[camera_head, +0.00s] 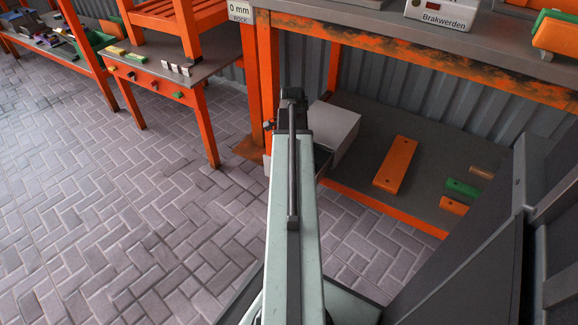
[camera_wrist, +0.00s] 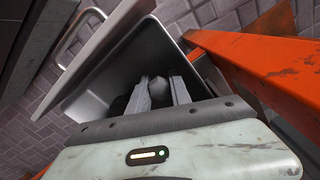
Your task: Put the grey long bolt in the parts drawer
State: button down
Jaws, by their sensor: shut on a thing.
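In the wrist view my gripper (camera_wrist: 160,86) is shut on the grey long bolt (camera_wrist: 158,90), whose end shows between the two fingers. Most of the bolt is hidden by the fingers and my wrist. The grey parts drawer (camera_wrist: 104,82) is open, with its front panel and handle at the upper left of that view. The fingers and bolt appear over the drawer's opening; I cannot tell how deep they reach. In the head view my arm hides the gripper and bolt.
A pale box-shaped unit (camera_head: 335,128) stands right of my arm's end, on a low shelf (camera_head: 360,165) with an orange block (camera_head: 396,165). An orange frame beam (camera_wrist: 265,60) runs close right of the drawer. The paved floor at left is clear.

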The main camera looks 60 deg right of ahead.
jog(key=shift+f, duration=0.8)
jog(key=c, duration=1.2)
grip_release()
jog(key=shift+r, duration=0.1)
notch_tip(320, 180, up, 13)
jog(key=p, duration=1.2)
jog(key=shift+f, duration=0.35)
